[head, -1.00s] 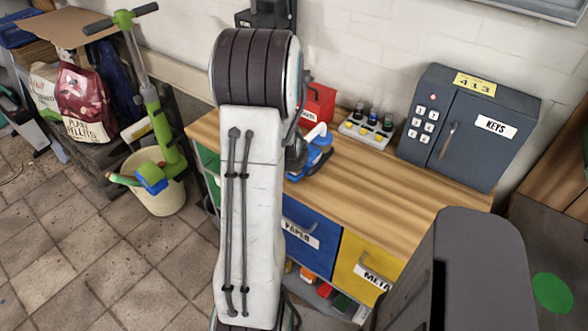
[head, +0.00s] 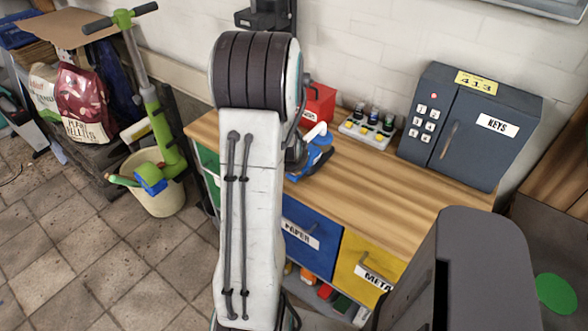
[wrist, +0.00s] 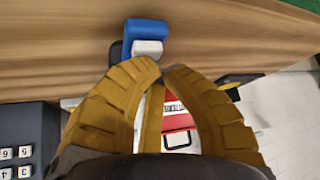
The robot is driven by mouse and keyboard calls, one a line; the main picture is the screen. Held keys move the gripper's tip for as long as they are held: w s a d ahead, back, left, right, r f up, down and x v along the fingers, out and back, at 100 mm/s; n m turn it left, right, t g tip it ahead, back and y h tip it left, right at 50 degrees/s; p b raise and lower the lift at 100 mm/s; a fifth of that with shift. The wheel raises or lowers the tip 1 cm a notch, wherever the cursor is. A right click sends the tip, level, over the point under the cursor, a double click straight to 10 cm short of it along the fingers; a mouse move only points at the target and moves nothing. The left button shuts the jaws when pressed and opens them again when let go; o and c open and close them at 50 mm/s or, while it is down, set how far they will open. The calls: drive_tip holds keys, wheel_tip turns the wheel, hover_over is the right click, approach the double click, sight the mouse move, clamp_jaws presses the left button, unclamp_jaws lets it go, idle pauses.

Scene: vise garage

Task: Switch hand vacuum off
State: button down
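A blue object with a white part, which looks like the hand vacuum (head: 318,158), lies on the wooden bench top just right of my arm in the head view. My arm hides part of it there. In the wrist view the blue body (wrist: 146,27) shows just beyond my fingertips, with a pale block on it and a dark part at its left. My gripper (wrist: 161,69) has yellow-brown fingers that arch inward, with their tips together and nothing visible between them. The tips appear close to the pale block; I cannot tell whether they touch it. The switch is not clear.
On the bench (head: 385,190) stand a red box (head: 320,102), a tray of small bottles (head: 366,131) and a grey key safe (head: 465,128). Blue and yellow drawers are below. A bucket (head: 160,195) and green scooter stand at left. The bench middle is clear.

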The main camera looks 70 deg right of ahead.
idle(0.4)
drive_tip(key=shift+r+p, duration=0.5)
drive_tip(key=shift+r, duration=0.4)
drive_tip(key=shift+r+p, duration=2)
drive_tip(key=shift+r, duration=1)
